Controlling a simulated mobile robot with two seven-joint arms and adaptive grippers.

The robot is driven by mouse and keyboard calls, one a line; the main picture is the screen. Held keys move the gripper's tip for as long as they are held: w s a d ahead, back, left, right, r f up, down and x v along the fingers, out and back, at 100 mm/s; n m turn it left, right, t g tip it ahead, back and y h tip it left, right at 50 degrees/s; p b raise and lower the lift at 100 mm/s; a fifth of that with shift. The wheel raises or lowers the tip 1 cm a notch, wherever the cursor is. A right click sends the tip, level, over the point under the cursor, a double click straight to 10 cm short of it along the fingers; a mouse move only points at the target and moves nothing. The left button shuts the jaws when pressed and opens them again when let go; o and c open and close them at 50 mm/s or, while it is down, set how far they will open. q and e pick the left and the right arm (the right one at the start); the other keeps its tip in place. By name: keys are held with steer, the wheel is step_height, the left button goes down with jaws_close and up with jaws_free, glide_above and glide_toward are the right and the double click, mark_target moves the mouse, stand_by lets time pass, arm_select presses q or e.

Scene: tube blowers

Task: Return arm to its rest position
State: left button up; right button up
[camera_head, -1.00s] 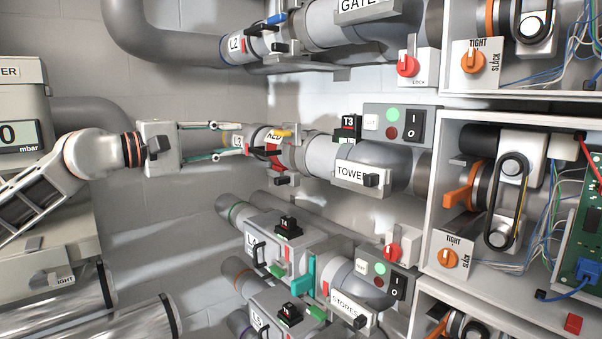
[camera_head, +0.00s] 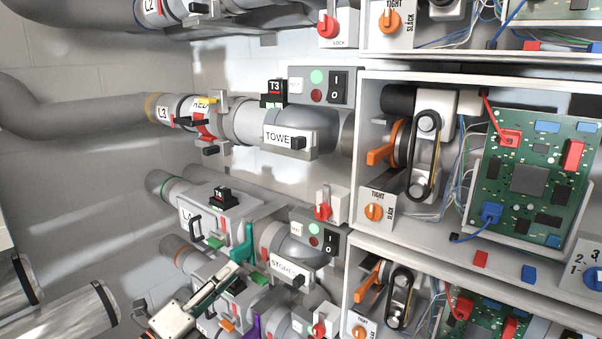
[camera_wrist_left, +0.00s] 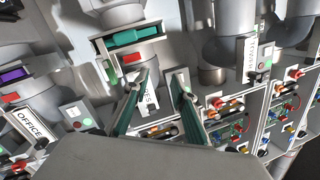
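My left gripper (camera_head: 222,284) comes in from the bottom edge of the head view, in front of the lower pipes below the T4 pipe. In the left wrist view its two green-lined fingers (camera_wrist_left: 159,76) stand apart with nothing between them. The STORES label (camera_head: 288,272) lies just to its right in the head view, and a white label shows between the fingers in the wrist view. I cannot tell whether the fingertips touch anything. Most of the left arm is outside the head view. My right gripper is in neither current view.
The TOWER pipe (camera_head: 240,122) with its T3 block (camera_head: 276,92) runs above. A teal handle (camera_head: 241,247) sticks up close to the gripper. Open cabinets with circuit boards (camera_head: 530,170) stand at the right. Bare wall (camera_head: 95,165) is at the left.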

arm_select(q)
steer(key=s+a+f+n+g+y, duration=0.1)
steer(key=s+f+n+g+y, duration=0.1)
steer(key=s+f+n, duration=0.6)
steer(key=s+a+f+n+g+y, duration=0.1)
steer(key=s+f+n+y, duration=0.3)
steer(key=s+f+n, duration=0.5)
steer(key=s+a+f+n+g+y, duration=0.1)
steer(key=s+f+n+g+y, duration=0.2)
steer(key=s+f+n, duration=0.5)
step_height(320, 180, down, 10)
steer(key=shift+s+a+f+n, duration=0.1)
steer(key=shift+s+a+n, duration=0.25)
steer(key=shift+s, duration=0.2)
